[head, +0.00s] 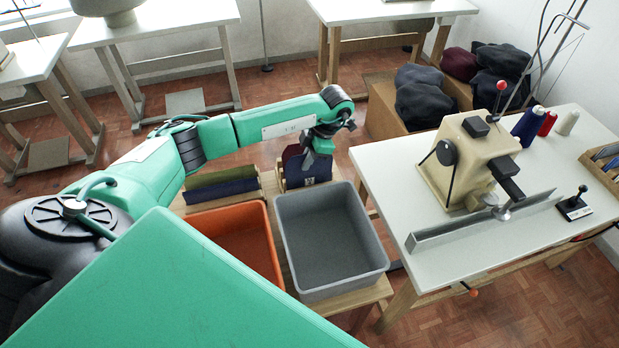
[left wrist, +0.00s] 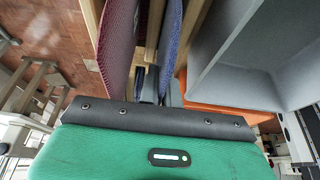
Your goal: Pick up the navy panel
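The navy panel (head: 308,173) stands in a wooden rack behind the grey bin, in front of a maroon panel (head: 291,156). My left gripper (head: 311,160) points down at the navy panel's top edge. In the left wrist view, the navy panel (left wrist: 173,40) runs down to the fingers (left wrist: 161,91), with the maroon panel (left wrist: 117,45) to their left. The navy panel's near edge appears to lie between the fingers; whether they touch it is too small to tell. My right gripper is not in view.
A grey bin (head: 332,283) and an orange bin (head: 268,271) stand in front of the racks. A second rack at left holds an olive panel (head: 207,176) and another navy panel (head: 222,191). A white table (head: 390,180) with a beige machine (head: 470,160) stands at right.

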